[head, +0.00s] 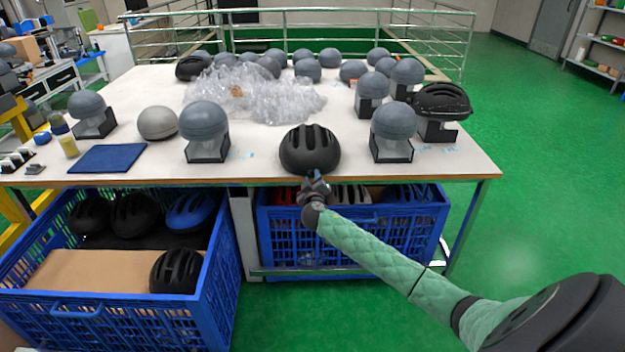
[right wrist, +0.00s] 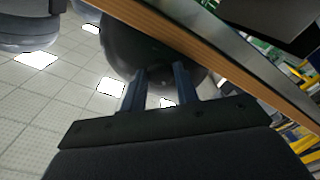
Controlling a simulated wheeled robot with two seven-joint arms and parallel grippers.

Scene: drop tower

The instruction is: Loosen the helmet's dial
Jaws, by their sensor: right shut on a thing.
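A black vented helmet (head: 310,150) sits at the front edge of the white table, near the middle. My right gripper (head: 314,186) reaches to the helmet's near lower rim, just at the table edge. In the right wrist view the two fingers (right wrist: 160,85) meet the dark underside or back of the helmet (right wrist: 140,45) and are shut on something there. That is probably the dial, but it is too dark and small to make out. My left gripper is in neither view.
The table (head: 440,165) holds grey headforms on stands (head: 205,130), a blue mat (head: 108,158) and clear plastic wrap (head: 255,92). Blue crates (head: 190,325) with helmets stand below the front edge. The green floor at right (head: 540,190) is clear.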

